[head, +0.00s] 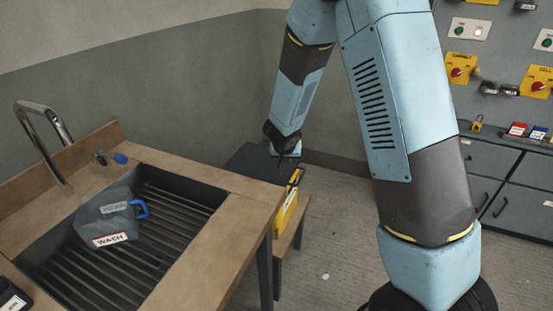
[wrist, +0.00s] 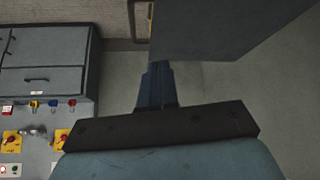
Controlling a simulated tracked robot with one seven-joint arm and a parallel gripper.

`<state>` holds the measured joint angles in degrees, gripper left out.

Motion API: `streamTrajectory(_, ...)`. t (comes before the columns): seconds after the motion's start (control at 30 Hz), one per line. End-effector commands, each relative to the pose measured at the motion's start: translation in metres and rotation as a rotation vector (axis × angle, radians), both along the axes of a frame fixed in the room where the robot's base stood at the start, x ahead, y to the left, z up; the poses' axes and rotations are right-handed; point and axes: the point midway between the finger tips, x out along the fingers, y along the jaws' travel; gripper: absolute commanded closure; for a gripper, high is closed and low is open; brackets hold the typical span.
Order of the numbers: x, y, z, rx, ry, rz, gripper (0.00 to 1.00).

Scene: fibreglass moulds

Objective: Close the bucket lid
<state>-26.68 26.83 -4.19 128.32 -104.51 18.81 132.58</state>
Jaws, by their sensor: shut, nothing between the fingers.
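A yellow bucket (head: 286,212) stands on a low wooden stand beyond the sink bench, partly hidden by the bench. A dark flat panel (head: 250,160), which looks like its lid, extends at the bucket's top; I cannot tell its exact tilt. My gripper (head: 283,152) is at the far side of this panel, shut and empty. In the wrist view my gripper's fingers (wrist: 157,70) are together, and the dark panel (wrist: 220,25) fills the upper right close beside them. Whether they touch it is unclear.
A sink bench (head: 190,175) with a grey WASH jug (head: 105,222) and a tap (head: 45,120) is at the left. Grey cabinets (head: 505,190) and a switch panel (head: 495,55) are at the right.

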Motion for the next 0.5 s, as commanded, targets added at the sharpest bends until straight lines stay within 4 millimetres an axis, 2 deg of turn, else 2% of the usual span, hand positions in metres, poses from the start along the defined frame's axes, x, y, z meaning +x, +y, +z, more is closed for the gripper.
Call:
streamTrajectory(0.1,-0.005,0.014,0.011,0.003,-0.003,0.017,1.0)
streamTrajectory(0.37,-0.015,0.037,0.029,0.003,-0.002,0.046,1.0)
streamTrajectory(0.5,-0.031,0.026,0.031,0.0,0.0,0.044,1.0)
